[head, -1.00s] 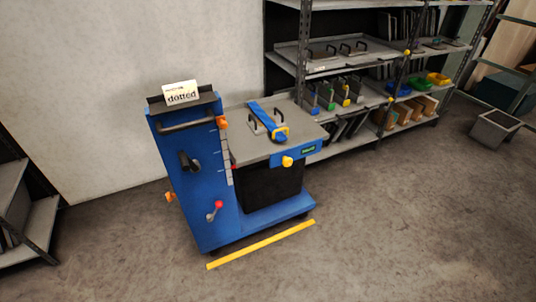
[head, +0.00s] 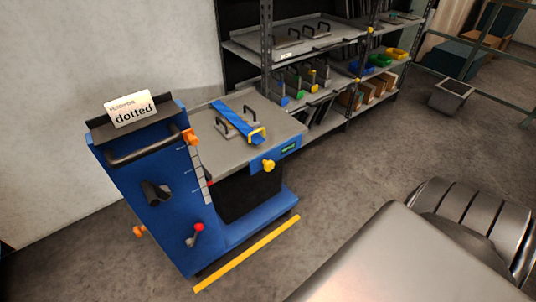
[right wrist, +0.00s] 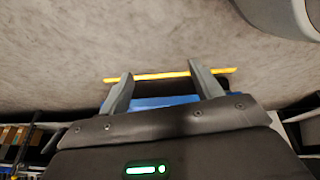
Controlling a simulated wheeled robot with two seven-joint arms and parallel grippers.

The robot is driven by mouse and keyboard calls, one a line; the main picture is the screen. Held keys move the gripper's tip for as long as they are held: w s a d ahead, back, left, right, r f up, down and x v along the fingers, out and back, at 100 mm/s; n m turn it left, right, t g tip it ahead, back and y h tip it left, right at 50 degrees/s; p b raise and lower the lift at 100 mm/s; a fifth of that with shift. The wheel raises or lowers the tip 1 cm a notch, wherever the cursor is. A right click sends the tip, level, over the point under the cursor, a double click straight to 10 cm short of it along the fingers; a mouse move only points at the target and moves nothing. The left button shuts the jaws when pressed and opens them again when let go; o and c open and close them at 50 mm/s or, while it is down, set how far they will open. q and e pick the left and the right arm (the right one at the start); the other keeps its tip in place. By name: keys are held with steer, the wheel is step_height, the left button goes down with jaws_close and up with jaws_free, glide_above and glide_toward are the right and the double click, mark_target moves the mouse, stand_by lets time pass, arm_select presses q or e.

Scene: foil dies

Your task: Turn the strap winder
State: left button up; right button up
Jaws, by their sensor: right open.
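A blue cart (head: 150,200) carries a grey table (head: 225,150) on its right. A blue strap (head: 236,121) with a yellow buckle (head: 257,135) lies across a flat piece with two black handles on the table. A yellow knob (head: 268,166) sits on the table's blue front edge; I cannot tell for certain whether it is the strap winder. My right gripper (right wrist: 160,69) is open and empty in the right wrist view, with a yellow floor line (right wrist: 170,75) and part of the blue cart beyond it. My left gripper is not in view.
The cart also has orange knobs (head: 192,136), a red-tipped lever (head: 198,229) and a sign reading "dotted" (head: 131,110). Shelves (head: 300,60) stand behind the table. A grey bin (head: 451,96) is at right. The floor in front of the yellow line (head: 246,254) is clear.

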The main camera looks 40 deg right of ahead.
steer(key=w+d+r+t+b, duration=0.2)
steer(key=w+d+t, duration=0.15)
steer(key=w, duration=0.65)
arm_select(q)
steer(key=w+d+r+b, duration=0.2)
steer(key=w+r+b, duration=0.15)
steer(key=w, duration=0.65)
arm_select(e)
steer(key=m+t+b, duration=0.1)
steer(key=t+b, duration=0.3)
steer(key=t, duration=0.6)
glide_toward(270, 166)
steer(key=w, duration=0.4)
steer(key=w+b, duration=0.1)
steer(key=w, duration=0.3)
steer(key=shift+w+d+f, duration=0.15)
steer(key=shift+w+d, duration=0.05)
steer(key=shift+w, duration=0.15)
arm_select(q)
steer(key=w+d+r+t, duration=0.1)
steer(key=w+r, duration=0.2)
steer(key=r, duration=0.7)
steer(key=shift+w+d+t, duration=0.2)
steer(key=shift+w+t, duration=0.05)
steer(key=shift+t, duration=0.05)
arm_select(e)
steer(key=shift+w, duration=0.4)
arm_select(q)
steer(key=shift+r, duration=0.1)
